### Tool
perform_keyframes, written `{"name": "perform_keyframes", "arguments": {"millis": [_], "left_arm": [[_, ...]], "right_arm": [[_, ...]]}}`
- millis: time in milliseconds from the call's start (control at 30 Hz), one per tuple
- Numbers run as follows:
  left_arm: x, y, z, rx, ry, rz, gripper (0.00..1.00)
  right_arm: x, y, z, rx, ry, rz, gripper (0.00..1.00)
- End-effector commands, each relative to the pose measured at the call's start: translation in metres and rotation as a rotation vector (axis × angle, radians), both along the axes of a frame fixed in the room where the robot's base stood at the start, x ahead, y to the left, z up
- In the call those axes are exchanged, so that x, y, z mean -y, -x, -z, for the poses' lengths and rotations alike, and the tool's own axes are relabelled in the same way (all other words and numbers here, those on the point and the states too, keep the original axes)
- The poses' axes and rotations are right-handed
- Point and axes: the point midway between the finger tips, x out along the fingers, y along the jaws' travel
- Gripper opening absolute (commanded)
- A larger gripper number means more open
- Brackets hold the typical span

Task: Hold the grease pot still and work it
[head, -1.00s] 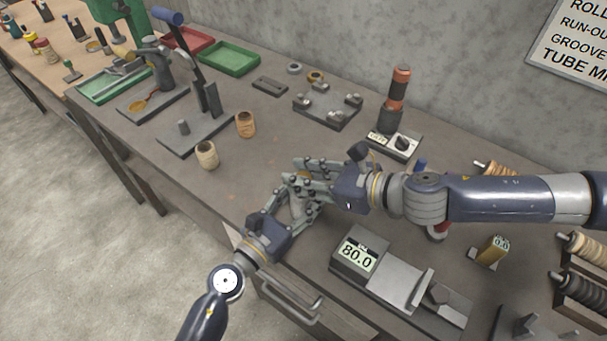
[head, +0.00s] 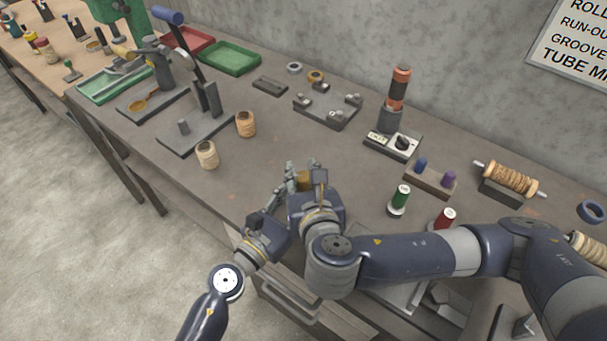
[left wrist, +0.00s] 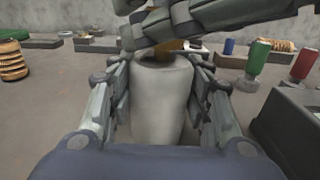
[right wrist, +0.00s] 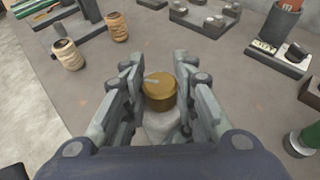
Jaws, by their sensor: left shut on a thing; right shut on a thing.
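The grease pot has a pale grey body (left wrist: 162,105) and a brass cap (right wrist: 159,92) with a light mark on top. It stands upright near the bench's front edge. In the head view my grippers mostly hide it. My left gripper (head: 280,198) is shut around the body, with a finger on each side in the left wrist view. My right gripper (head: 305,180) is above it, shut on the brass cap; its fingers flank the cap in the right wrist view and cross the top of the left wrist view.
Two thread spools (head: 207,154) (head: 245,123) stand left of the pot. A small dial unit (head: 393,143) is behind. Bare bench lies behind the pot.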

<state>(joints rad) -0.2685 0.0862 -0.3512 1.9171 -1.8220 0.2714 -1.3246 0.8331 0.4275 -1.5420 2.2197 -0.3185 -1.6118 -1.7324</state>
Motion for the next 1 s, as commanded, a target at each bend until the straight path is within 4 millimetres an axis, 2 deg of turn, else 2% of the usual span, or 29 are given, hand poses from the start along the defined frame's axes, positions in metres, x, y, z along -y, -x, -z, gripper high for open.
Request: {"name": "perform_keyframes", "arguments": {"millis": [400, 1000], "left_arm": [[0.0039, 0.0024, -0.0004, -0.001, 0.001, 0.011, 0.13], [0.0042, 0.0029, -0.0005, -0.001, 0.001, 0.012, 0.13]], "right_arm": [[-0.0009, -0.001, 0.0006, 0.0, 0.0, 0.234, 0.02], [0.0009, -0.0014, 0.0003, 0.001, 0.001, 0.285, 0.02]]}}
